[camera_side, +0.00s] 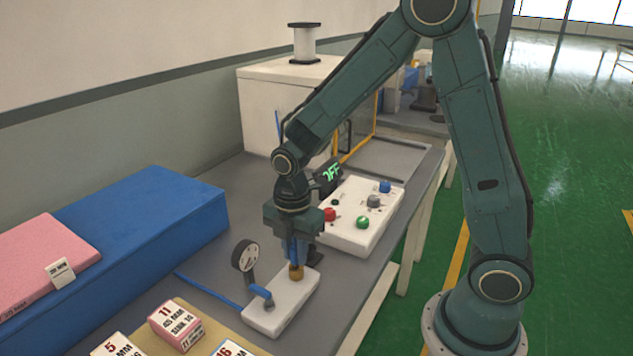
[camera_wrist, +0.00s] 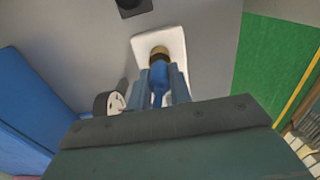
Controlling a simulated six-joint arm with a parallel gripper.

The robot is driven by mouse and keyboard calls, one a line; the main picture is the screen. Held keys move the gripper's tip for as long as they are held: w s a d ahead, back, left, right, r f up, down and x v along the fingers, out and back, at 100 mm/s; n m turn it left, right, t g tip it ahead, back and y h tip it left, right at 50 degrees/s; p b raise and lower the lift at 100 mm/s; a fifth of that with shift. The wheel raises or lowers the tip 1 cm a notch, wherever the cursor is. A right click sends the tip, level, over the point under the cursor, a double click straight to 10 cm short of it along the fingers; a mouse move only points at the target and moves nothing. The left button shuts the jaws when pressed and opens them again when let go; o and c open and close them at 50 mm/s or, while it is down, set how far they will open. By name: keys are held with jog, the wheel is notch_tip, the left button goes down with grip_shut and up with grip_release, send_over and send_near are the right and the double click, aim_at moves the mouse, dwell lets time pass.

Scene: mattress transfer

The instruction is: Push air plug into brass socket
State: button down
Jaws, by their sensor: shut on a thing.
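My gripper (camera_side: 292,250) points down over the white base block and is shut on the blue air plug. In the wrist view my gripper (camera_wrist: 162,84) holds the blue plug (camera_wrist: 159,78) between its two fingers. The brass socket (camera_side: 296,272) stands upright on the white block (camera_side: 268,318), directly below the plug. In the wrist view the brass socket (camera_wrist: 159,52) shows just beyond the plug's end. The plug and socket look in line and close together. The fingers partly hide the joint, so I cannot tell how deep the plug sits.
A pressure gauge (camera_side: 245,256) stands on the block's left side, with a blue hose (camera_side: 205,289) running left. A control box (camera_side: 362,215) with coloured buttons is behind. A blue mattress block (camera_side: 140,235) lies left. Labelled cards and boxes (camera_side: 176,325) lie in front.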

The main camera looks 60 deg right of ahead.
aim_at(295, 246)
jog(key=shift+f, duration=0.7)
jog(key=c, duration=1.2)
grip_release()
notch_tip(295, 246, up, 14)
jog(key=shift+f, duration=0.1)
jog(key=s+r+m+t, duration=0.2)
jog(key=s+m, duration=0.3)
jog(key=m, duration=0.1)
jog(key=s+d+r+m+t, duration=0.1)
jog(key=s+r+m, duration=0.1)
jog(key=s+m, duration=0.4)
jog(key=s+d+r+m+t, duration=0.1)
jog(key=s+r+m+t, duration=0.1)
jog(key=s+m, duration=0.4)
jog(key=shift+r+t, duration=0.2)
jog(key=shift+t, duration=0.1)
